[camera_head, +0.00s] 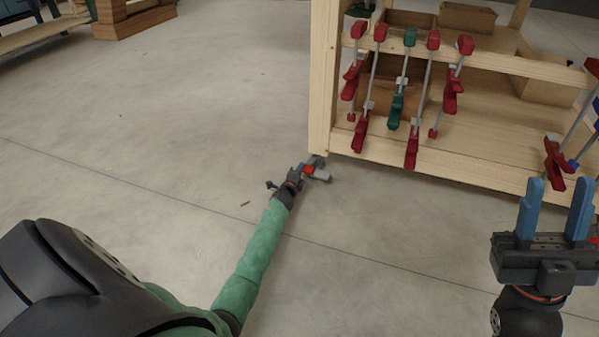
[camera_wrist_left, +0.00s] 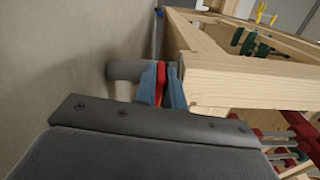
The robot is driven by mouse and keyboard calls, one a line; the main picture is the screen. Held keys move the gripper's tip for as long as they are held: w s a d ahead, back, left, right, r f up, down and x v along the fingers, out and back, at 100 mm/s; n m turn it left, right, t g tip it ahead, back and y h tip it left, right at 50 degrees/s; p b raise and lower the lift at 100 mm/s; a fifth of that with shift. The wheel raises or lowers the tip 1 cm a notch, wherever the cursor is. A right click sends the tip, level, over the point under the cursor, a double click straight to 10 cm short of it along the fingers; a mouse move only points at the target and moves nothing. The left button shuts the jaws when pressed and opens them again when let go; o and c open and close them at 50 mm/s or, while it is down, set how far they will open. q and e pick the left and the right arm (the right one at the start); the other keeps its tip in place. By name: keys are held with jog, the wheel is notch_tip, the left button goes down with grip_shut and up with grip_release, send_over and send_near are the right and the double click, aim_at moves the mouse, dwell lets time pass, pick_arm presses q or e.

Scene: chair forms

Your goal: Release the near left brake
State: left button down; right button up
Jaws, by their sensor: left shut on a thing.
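The near left brake is a red lever (camera_head: 309,169) at the foot of the wooden rack's near left corner, beside a grey caster wheel (camera_head: 322,175). In the left wrist view the red lever (camera_wrist_left: 160,84) stands between my two blue fingers, and the grey wheel (camera_wrist_left: 126,70) is just left of them. My left gripper (camera_head: 304,170) reaches down low and is shut on the red lever. Its fingers look small and partly hidden in the head view. My right gripper (camera_head: 557,183) is open and empty, raised in front of the rack's right part.
The wooden rack (camera_head: 321,80) stands close to my left gripper, with several red clamps and a green clamp (camera_head: 398,95) hanging on its front. Cardboard boxes (camera_head: 467,18) sit on its shelves. The concrete floor (camera_head: 150,120) to the left is open.

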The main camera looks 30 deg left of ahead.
pick_arm(q)
jog(key=shift+d+r+m, duration=0.1)
jog(key=shift+r+m, duration=0.15)
jog(key=shift+m, duration=0.35)
jog(key=c, duration=1.5)
grip_release()
jog(key=shift+s, duration=0.1)
